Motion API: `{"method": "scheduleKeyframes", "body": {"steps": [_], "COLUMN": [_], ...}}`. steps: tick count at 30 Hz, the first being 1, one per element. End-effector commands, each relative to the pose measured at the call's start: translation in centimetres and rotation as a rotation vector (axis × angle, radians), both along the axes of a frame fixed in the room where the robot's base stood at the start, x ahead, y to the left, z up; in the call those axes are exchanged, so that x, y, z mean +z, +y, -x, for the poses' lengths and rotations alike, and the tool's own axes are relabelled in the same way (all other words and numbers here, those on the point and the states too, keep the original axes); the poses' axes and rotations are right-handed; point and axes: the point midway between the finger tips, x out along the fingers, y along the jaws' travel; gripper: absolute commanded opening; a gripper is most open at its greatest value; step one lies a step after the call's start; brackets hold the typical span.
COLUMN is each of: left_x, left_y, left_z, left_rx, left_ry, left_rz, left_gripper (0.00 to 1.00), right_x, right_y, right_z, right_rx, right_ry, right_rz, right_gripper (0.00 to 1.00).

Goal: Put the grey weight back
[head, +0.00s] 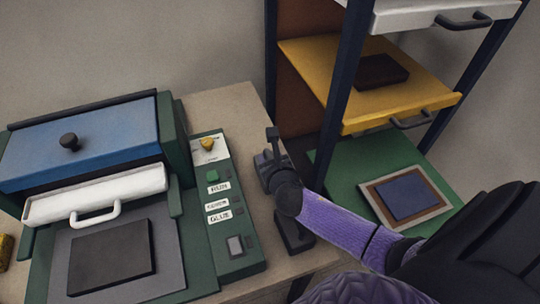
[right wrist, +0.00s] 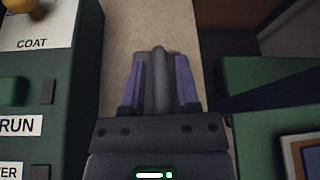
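My right gripper (right wrist: 158,82) points down over the strip of table beside the green control panel. In the right wrist view a grey upright bar (right wrist: 158,75) stands between its two purple fingers. The bar looks like the handle of the grey weight; whether the fingers press on it I cannot tell. In the head view the right gripper (head: 272,165) is partly hidden by my wrist, and a dark post with a short crossbar (head: 272,138) rises beside it. The weight's body is mostly hidden. My left gripper is out of view.
A green press with a blue lid (head: 95,140) and white-handled drawer (head: 95,195) stands left, a dark plate (head: 110,257) on its bed. The control panel (head: 228,255) is close to my gripper. A rack with a yellow shelf (head: 325,75) and green shelf (head: 345,172) stands right.

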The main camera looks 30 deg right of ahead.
Motion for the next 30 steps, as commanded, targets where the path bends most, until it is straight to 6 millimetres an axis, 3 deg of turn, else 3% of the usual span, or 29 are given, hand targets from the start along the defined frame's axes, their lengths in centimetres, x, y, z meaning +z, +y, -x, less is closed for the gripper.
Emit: {"method": "scheduleKeyframes", "body": {"steps": [11,14,24,30], "left_x": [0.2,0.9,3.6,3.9], "left_y": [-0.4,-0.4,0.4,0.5], "left_z": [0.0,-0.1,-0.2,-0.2], "left_rx": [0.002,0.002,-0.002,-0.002], "left_ry": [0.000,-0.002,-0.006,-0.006], "left_rz": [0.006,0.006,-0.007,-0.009], "left_gripper": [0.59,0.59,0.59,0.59], "right_x": [0.4,1.0,4.4,5.1], "right_y": [0.0,0.4,2.7,3.3], "right_z": [0.0,1.3,8.5,10.4], "right_rx": [0.000,0.002,0.002,0.000], "right_ry": [0.000,0.002,0.001,-0.001], "right_rz": [0.000,0.000,-0.001,0.000], "right_gripper": [0.56,0.56,0.56,0.56]}}
